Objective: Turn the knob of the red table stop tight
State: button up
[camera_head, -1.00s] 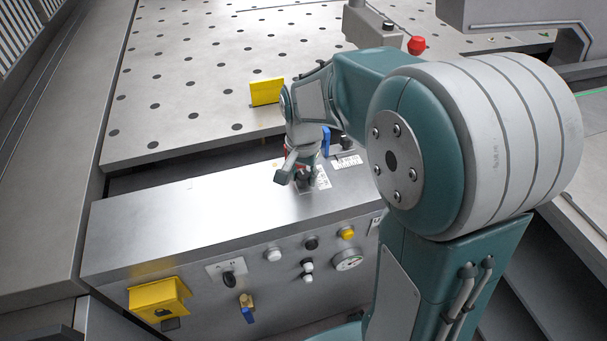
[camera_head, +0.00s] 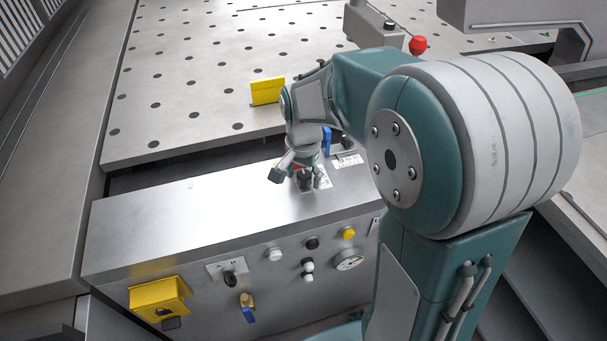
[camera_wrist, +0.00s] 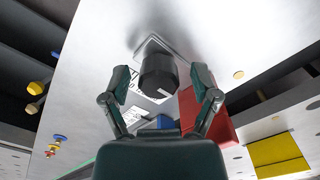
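A black round knob (camera_wrist: 158,76) stands on the metal top in front of my wrist, with a white label beside it. It also shows in the head view (camera_head: 305,181). The red table stop (camera_wrist: 207,115) is a red block right beside the knob in the wrist view; in the head view it is mostly hidden behind my gripper. My gripper (camera_wrist: 162,82) is open, with one finger on each side of the knob and a visible gap to both. In the head view my gripper (camera_head: 292,172) points down over the knob.
A yellow stop (camera_head: 267,91) stands at the edge of the perforated table (camera_head: 190,80). A blue lever (camera_head: 326,141) is just behind my gripper. The front panel carries several buttons, a gauge (camera_head: 348,263) and a yellow box (camera_head: 160,298). The metal top left of my gripper is clear.

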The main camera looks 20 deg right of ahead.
aim_at(304, 177)
jog(key=shift+r, duration=0.1)
notch_tip(304, 177, up, 12)
dwell(0.6)
dwell(0.4)
jog(key=s+n+t, duration=0.5)
jog(key=s+n, duration=0.4)
jog(key=s, duration=0.8)
jog(key=shift+f+t, duration=0.25)
jog(key=shift+t, duration=0.05)
dwell(1.8)
